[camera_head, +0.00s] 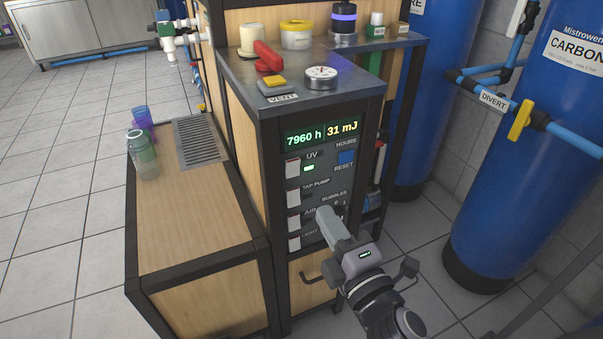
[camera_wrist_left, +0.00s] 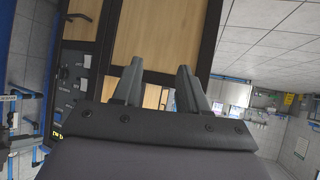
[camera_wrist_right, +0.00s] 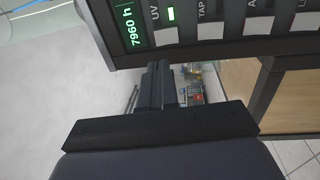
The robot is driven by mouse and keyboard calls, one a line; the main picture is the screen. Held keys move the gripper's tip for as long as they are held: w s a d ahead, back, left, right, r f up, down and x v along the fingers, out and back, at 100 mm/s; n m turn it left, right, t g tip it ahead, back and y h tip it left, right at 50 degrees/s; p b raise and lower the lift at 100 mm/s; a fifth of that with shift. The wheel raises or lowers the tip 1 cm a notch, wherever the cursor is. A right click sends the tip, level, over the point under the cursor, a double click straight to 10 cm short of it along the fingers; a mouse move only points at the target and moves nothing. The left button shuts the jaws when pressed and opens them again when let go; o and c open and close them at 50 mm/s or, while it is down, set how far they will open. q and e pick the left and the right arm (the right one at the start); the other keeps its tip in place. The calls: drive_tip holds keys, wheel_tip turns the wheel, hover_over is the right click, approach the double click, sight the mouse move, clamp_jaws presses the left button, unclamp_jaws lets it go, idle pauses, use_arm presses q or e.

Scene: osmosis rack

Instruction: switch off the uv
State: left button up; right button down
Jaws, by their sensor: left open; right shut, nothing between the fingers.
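My left gripper (camera_wrist_left: 160,68) is open and empty, outside the head view.
Several more white rockers sit below the UV one, and a blue reset button (camera_head: 346,158) is to the right. The display (camera_head: 322,133) reads 7960 h and 31 mJ. A wooden counter (camera_head: 190,225) with a drain grille stands left. Blue tanks (camera_head: 525,150) stand right.

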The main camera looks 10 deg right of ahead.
approach(296, 163)
drive_tip(key=x, duration=0.5)
drive_tip(key=shift+w+a+f, duration=0.15)
drive_tip(key=shift+a+f, duration=0.05)
use_arm(q)
drive_tip(key=shift+s+f, duration=0.1)
drive_tip(key=shift+f, duration=0.1)
use_arm(e)
drive_tip(key=shift+x, duration=0.75)
use_arm(q)
drive_tip(key=shift+a, duration=0.1)
drive_tip(key=shift+r, duration=0.2)
use_arm(e)
drive_tip(key=shift+w+r, duration=0.15)
drive_tip(key=shift+r, duration=0.05)
use_arm(q)
drive_tip(key=shift+p, duration=0.3)
drive_tip(key=shift+s, duration=0.1)
use_arm(e)
drive_tip(key=shift+d, duration=0.1)
